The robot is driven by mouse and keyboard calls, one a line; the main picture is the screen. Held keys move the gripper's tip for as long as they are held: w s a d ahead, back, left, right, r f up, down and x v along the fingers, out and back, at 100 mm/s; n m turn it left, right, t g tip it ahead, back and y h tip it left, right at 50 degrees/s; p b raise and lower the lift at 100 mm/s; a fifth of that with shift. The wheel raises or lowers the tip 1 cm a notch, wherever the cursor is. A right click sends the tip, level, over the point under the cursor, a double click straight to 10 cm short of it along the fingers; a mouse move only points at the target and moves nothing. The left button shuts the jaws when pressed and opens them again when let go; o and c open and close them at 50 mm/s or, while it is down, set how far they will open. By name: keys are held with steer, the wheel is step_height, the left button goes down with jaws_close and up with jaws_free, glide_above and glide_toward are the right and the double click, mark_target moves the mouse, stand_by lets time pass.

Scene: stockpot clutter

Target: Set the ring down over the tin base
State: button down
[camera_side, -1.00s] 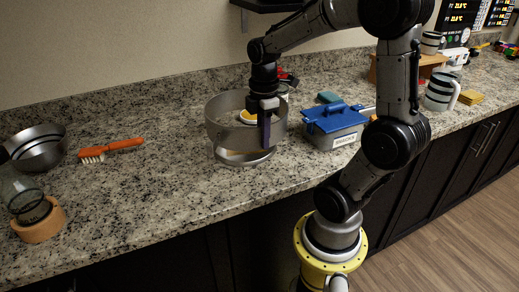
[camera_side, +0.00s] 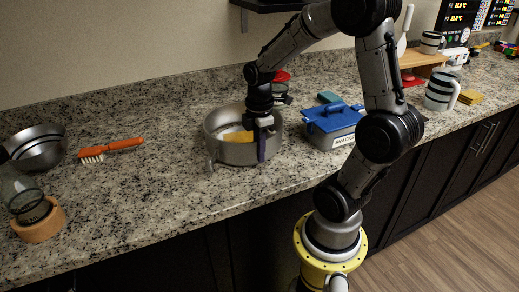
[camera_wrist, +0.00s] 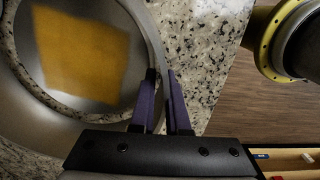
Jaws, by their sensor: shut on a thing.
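The ring (camera_side: 235,155) is a grey metal hoop with a small latch at its left. It stands around the tin base, its lower edge at or very near the counter; I cannot tell if it touches. The tin base (camera_wrist: 137,55) is a grey disc with a flat yellow square (camera_wrist: 80,55) on it. In the wrist view it lies inside the ring wall, with a thin strip of counter between them. In the side view the wall hides most of the base. My gripper (camera_side: 263,140) is shut on the ring's right wall; its purple fingers (camera_wrist: 161,85) straddle it.
A blue-lidded box (camera_side: 332,125) stands close to the right of the ring. A dark-banded jar (camera_side: 280,93) is behind my gripper. The counter's front edge is near; clear counter is left of the ring.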

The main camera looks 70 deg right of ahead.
steer(key=shift+f, duration=0.35)
steer(key=c, duration=0.9)
jaws_free()
